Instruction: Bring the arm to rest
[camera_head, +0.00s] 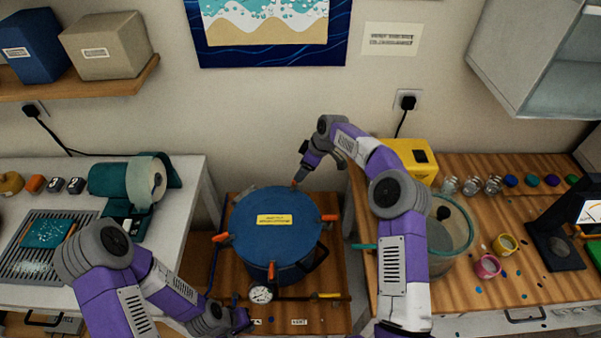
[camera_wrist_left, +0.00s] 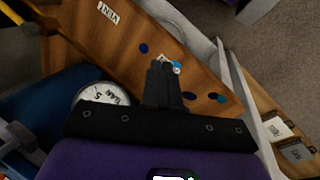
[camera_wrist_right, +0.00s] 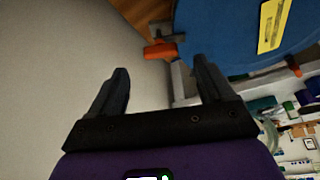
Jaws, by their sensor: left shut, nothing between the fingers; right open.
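My left gripper (camera_head: 242,321) is low at the front of the wooden stand, just left of and in front of the round pressure gauge (camera_head: 261,294). In the left wrist view its fingers (camera_wrist_left: 163,88) are together with nothing between them, and the gauge (camera_wrist_left: 103,94) shows beside them. My right gripper (camera_head: 301,177) is at the back edge of the blue pot's lid (camera_head: 247,205), close to an orange clamp (camera_head: 294,185). In the right wrist view its fingers (camera_wrist_right: 160,88) are apart and empty, with an orange clamp (camera_wrist_right: 160,50) beyond them; I cannot tell whether they touch it.
The pot stands on a wooden stand (camera_head: 222,310) between a white bench (camera_head: 190,185) and a wooden bench (camera_head: 520,285). The wooden bench holds a clear bucket (camera_head: 462,235), small cups, jars and a yellow box (camera_head: 395,150). A teal roll dispenser (camera_head: 108,180) stands on the left bench.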

